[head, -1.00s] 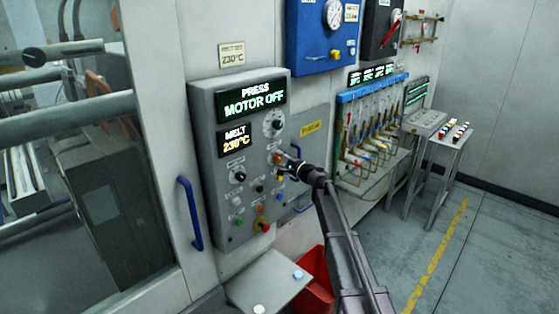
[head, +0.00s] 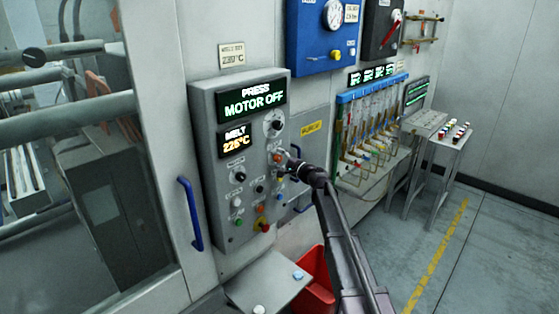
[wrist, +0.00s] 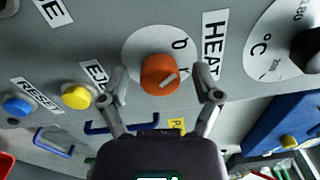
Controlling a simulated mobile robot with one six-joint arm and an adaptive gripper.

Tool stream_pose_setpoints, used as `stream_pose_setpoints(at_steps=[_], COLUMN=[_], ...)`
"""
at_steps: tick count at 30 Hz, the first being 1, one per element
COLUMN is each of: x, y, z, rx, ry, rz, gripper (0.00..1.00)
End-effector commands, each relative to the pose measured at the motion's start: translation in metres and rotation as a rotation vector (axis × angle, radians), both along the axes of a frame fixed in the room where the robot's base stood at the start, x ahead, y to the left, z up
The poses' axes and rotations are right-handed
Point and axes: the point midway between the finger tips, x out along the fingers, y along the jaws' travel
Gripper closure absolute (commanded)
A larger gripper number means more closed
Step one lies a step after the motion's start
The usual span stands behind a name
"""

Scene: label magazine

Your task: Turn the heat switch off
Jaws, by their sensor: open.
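The heat switch is an orange round knob (wrist: 160,75) on a white disc beside the HEAT label (wrist: 213,45). A pale mark shows on the knob's face; I cannot tell which position it stands for. My gripper (wrist: 161,80) is open, with one finger on each side of the knob and a visible gap on both sides. In the head view, the knob (head: 279,156) is on the right part of the grey control panel (head: 205,150), and my gripper (head: 292,165) is right in front of it, partly hiding that area.
A yellow button (wrist: 77,96) and a blue button (wrist: 18,106) sit left of the knob in the wrist view. A black temperature dial (wrist: 306,50) is to the right. A blue handle (head: 191,213) and a grey shelf (head: 270,285) are near the panel.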

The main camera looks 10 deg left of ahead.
Motion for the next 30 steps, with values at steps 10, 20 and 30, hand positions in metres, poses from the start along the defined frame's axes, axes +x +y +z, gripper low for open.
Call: stream_pose_setpoints(at_steps=[10,20,30], x=[-0.007,-0.032,-0.047], y=[-0.007,-0.038,-0.058], z=[0.0,-0.001,-0.001], rx=[-0.001,-0.002,-0.002], ry=[0.001,0.001,0.002], rz=[-0.001,-0.002,-0.001], gripper=[0.18,0.18,0.18])
